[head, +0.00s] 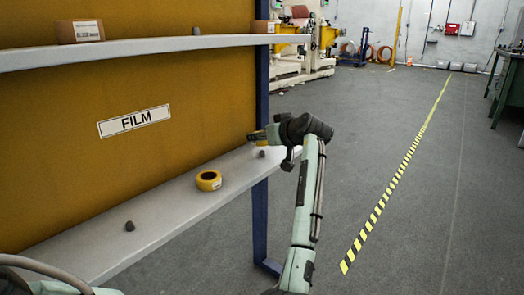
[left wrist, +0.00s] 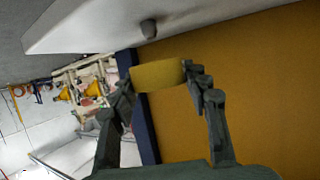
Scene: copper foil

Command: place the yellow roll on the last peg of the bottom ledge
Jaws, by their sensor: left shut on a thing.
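My left gripper (head: 264,136) is shut on a yellow roll (left wrist: 158,76) above the far end of the bottom ledge (head: 165,210). In the head view the held roll is mostly hidden by the gripper. The last peg (head: 262,154), small and dark, stands on the ledge just below the gripper. In the left wrist view, which is upside down, this peg (left wrist: 148,28) is bare, with a gap between it and the roll. Another yellow roll (head: 209,181) lies flat on the middle of the ledge. A nearer peg (head: 129,226) is bare. My right gripper is not in view.
The upper ledge (head: 150,50) carries a brown box (head: 80,31), a peg (head: 196,31) and another box (head: 263,27). A FILM sign (head: 134,121) is on the yellow back panel. A blue post (head: 261,200) stands at the rack's far end. The floor to the right is clear.

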